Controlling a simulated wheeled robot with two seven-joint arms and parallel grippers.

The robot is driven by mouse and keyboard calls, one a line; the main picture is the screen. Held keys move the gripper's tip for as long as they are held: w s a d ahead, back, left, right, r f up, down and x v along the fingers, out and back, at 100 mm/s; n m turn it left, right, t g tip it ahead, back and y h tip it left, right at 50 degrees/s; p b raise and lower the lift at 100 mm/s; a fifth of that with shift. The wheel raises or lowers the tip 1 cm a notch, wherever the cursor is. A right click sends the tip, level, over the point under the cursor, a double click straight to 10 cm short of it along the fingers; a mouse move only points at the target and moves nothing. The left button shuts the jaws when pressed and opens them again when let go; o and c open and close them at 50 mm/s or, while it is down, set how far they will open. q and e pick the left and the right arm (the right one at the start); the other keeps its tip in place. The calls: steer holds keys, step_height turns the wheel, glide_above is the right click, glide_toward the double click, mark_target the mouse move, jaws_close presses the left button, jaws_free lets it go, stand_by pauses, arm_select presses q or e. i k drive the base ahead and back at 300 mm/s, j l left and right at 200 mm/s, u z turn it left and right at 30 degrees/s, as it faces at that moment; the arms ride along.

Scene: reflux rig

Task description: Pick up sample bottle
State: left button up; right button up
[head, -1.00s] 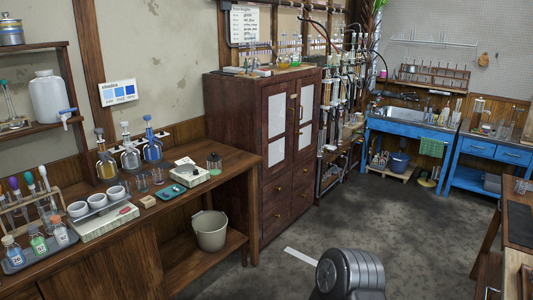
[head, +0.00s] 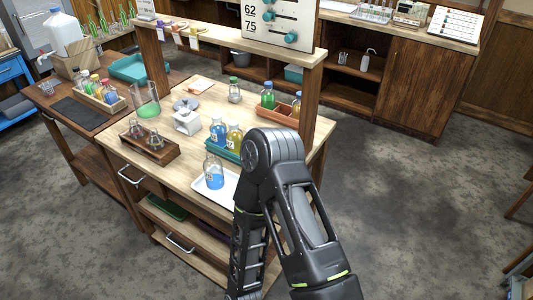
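Several small bottles stand on the wooden workbench (head: 182,97); the frames do not show which one is the sample bottle. A clear bottle with blue liquid (head: 214,174) stands upright on a white tray (head: 229,188). A blue bottle (head: 218,131) and a yellow bottle (head: 235,138) stand in a teal tray (head: 224,148). A green bottle (head: 268,97) stands in an orange tray (head: 277,112), with another bottle (head: 296,106) at its right end. A clear green-capped bottle (head: 234,90) stands alone. My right arm covers the bench's right front; neither gripper shows.
A beaker with green liquid (head: 147,106), a dark wooden rack (head: 150,147) and a small white device (head: 187,122) share the bench. An overhead shelf (head: 230,42) and its posts stand above the bench's back. Open floor (head: 400,190) lies to the right.

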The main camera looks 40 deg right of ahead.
mark_target(212, 165)
steer(key=i+j+z, duration=0.2)
steer(key=z, duration=0.2)
steer(key=i+j+z, duration=0.15)
steer(key=j+z, duration=0.15)
steer(key=z, duration=0.15)
steer(key=i+j+z, duration=0.15)
steer(key=j+z, duration=0.5)
steer(key=z, duration=0.2)
steer(key=j+z, duration=0.4)
steer(key=i, duration=0.05)
